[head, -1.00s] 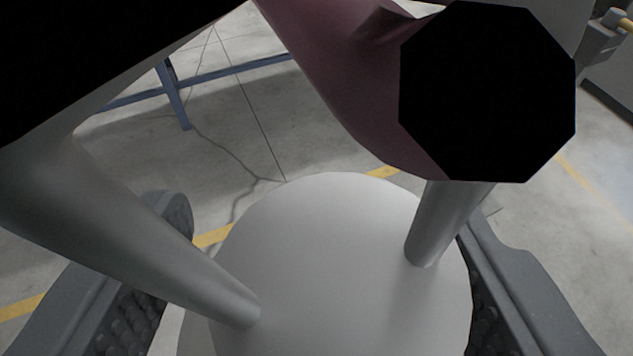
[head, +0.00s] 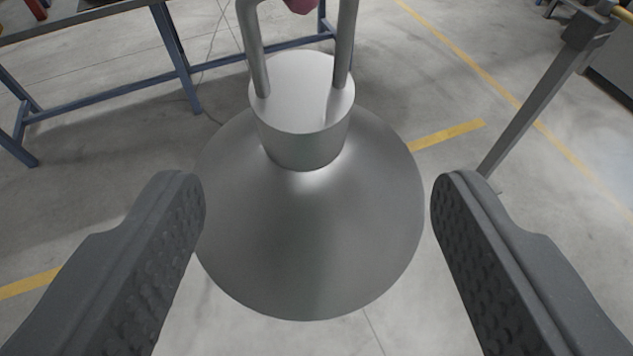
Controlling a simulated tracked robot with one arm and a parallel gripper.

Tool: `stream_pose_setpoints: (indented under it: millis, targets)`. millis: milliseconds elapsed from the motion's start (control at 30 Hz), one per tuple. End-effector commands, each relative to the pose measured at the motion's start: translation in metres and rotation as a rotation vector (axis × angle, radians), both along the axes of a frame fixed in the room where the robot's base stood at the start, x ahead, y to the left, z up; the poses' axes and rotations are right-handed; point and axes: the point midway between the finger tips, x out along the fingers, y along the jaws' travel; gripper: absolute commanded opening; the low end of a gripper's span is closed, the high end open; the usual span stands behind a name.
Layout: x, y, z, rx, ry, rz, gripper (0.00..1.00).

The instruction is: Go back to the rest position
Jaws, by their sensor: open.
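My gripper (head: 318,215) is open, with one dark textured finger at each side of the lower picture. A grey metal hood (head: 310,235) shows between the fingers, with a flared cone below a short cylindrical neck. Two upright rods of a handle (head: 343,50) rise from the neck's flat top. A bit of a dark red thing (head: 300,5) shows between the rods at the top edge. The fingers appear apart from the hood, with nothing held. What the rods hang from is out of the picture.
A workbench with blue legs (head: 175,55) stands at the upper left. A grey slanted post (head: 530,105) stands at the right. Concrete floor with yellow lines (head: 447,135) lies below and looks clear around the hood.

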Motion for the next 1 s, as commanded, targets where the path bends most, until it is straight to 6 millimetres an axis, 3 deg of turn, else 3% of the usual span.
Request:
stream_pose_setpoints:
  millis: [267,533,800,1000]
  targets:
    - [-0.047,0.013,0.075,0.010,-0.050,0.049,0.62]
    - [-0.129,0.012,0.155,0.006,-0.101,0.082,0.62]
    - [-0.224,0.003,0.205,-0.004,-0.135,0.096,0.62]
    - [-0.263,-0.004,0.221,-0.007,-0.148,0.095,0.62]
